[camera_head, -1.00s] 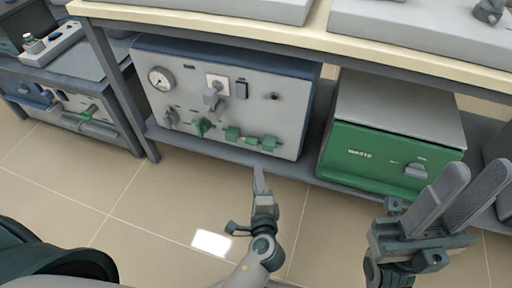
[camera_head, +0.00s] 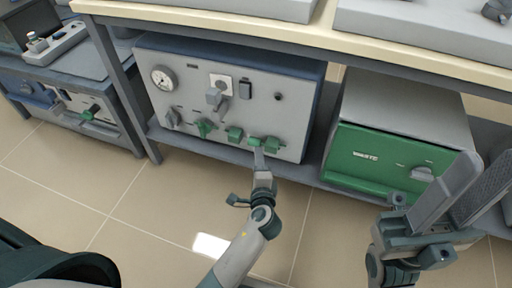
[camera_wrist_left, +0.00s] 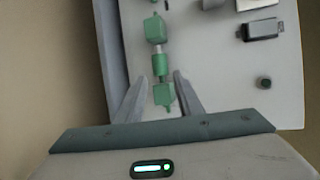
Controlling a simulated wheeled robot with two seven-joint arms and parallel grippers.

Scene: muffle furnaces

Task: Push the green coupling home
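A green coupling (camera_head: 254,141) sits low on a grey front panel (camera_head: 205,95), between a green block on its left (camera_head: 235,133) and another on its right (camera_head: 272,143). In the left wrist view, a pale length shows between the coupling (camera_wrist_left: 160,65) and the upper block (camera_wrist_left: 155,28); the lower block (camera_wrist_left: 163,96) is close to the coupling. My left gripper (camera_head: 259,153) reaches up to this row. In its wrist view its fingers (camera_wrist_left: 153,85) are apart, one either side of the lower block; contact is unclear. My right gripper (camera_head: 458,190) is open and empty.
A gauge (camera_head: 161,77), a grey lever (camera_head: 215,97), a dark switch (camera_head: 245,90) and a green knob (camera_head: 206,127) are on the panel. A green-fronted waste box (camera_head: 366,158) stands to the right. A table leg (camera_head: 122,95) stands left. The floor in front is clear.

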